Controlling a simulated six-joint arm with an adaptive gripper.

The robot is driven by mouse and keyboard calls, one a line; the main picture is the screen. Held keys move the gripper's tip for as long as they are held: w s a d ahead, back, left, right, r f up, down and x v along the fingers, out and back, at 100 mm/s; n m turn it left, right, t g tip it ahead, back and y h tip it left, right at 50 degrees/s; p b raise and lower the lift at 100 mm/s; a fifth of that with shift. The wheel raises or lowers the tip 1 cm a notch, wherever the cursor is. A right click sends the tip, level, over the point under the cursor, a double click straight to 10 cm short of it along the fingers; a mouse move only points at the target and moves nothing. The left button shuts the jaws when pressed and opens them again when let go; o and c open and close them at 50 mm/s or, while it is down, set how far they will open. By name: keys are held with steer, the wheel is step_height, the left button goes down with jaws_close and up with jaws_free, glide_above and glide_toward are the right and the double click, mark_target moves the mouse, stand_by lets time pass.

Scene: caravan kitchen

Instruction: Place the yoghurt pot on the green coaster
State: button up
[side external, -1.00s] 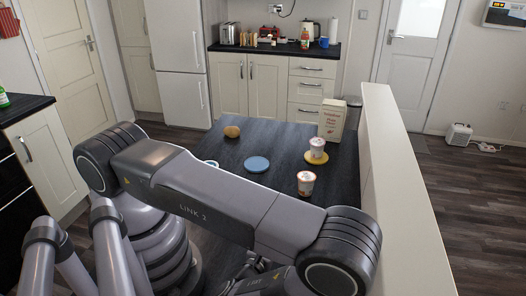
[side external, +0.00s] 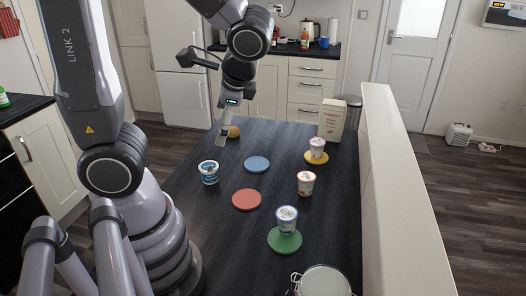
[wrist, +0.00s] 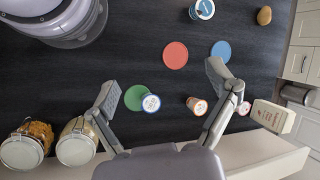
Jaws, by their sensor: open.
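A white and blue yoghurt pot (side external: 287,216) stands upright on the green coaster (side external: 285,244) near the front of the table. In the wrist view the pot (wrist: 151,103) overlaps the right part of the green coaster (wrist: 132,95). My gripper (side external: 221,138) is open and empty, raised above the table, well apart from that pot. In the wrist view my gripper's fingers (wrist: 162,82) are spread wide with nothing between them. Similar pots stand elsewhere: a blue-banded one (side external: 209,175), an orange-labelled one (side external: 306,184), and one (side external: 317,147) on the yellow coaster (side external: 311,159).
A red coaster (side external: 246,199) and a blue coaster (side external: 257,164) lie bare. A carton (side external: 331,120) stands at the back right, beside a low wall (side external: 405,190). A potato (side external: 235,132) lies at the back. Two jars (wrist: 76,148) stand in the wrist view's lower left.

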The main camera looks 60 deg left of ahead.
steer(key=s+d+r+n+t+h, duration=0.2)
steer(key=s+r+n+t+h, duration=0.2)
steer(key=r, duration=0.4)
steer(key=t+h, duration=0.1)
steer(key=t, duration=0.1)
steer(key=shift+r+n+t, duration=0.3)
steer(key=shift+r+t, duration=0.05)
steer(key=shift+t, duration=0.05)
